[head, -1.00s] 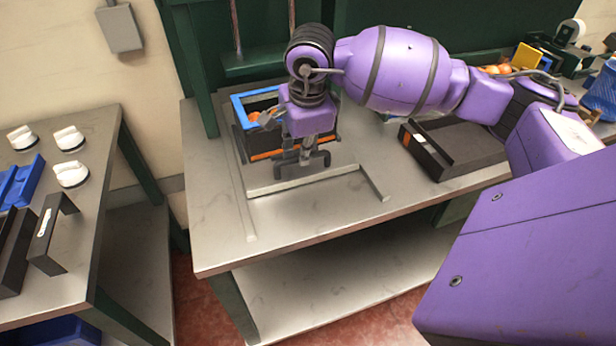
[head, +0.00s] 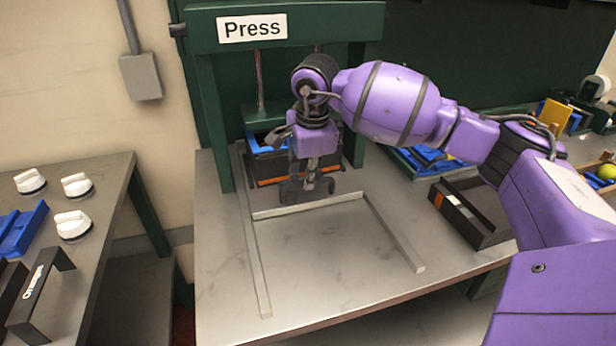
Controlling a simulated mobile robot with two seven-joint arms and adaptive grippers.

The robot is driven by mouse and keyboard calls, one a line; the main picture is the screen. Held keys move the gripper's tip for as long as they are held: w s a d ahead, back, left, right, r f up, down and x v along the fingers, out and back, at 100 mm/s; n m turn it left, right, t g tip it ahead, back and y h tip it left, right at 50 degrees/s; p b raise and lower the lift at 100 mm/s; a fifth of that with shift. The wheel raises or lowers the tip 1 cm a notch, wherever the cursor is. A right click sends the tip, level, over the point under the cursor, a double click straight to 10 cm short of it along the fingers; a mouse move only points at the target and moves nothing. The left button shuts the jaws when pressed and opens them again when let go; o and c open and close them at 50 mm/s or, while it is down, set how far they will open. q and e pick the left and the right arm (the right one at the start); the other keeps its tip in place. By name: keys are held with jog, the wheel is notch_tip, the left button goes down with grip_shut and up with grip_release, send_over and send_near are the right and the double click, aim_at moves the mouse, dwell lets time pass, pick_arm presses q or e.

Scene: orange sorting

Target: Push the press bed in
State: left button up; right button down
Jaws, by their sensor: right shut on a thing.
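The green press (head: 285,17), labelled "Press", stands at the back of the grey table. The press bed is a grey plate with a pale front bar (head: 337,200), between two pale side rails. It sits well back, and the rails extend forward past it. A dark box (head: 268,167) with an orange stripe and a blue rim rests on the bed, its back part under the press plate. My right gripper (head: 308,190) points down at the bed's front, shut on its handle. The gripper and wrist hide most of the handle and part of the box. My left gripper is not in view.
The table (head: 330,265) is bare between and in front of the rails. An open black box (head: 470,215) lies right of the rails, with a tray of blue pieces (head: 432,158) behind it. A side table (head: 95,260) on the left holds white knobs (head: 76,185).

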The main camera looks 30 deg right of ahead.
jog(key=shift+w+d+r, duration=0.1)
jog(key=shift+w+r, duration=0.05)
jog(key=shift+w, duration=0.05)
jog(key=c, duration=2)
grip_release()
jog(key=shift+o, duration=1)
jog(key=shift+w, duration=0.1)
notch_tip(320, 180, up, 12)
jog(key=s, duration=0.2)
jog(key=shift+s+a+f, duration=0.2)
jog(key=shift+a, duration=0.1)
jog(key=shift+f, duration=0.15)
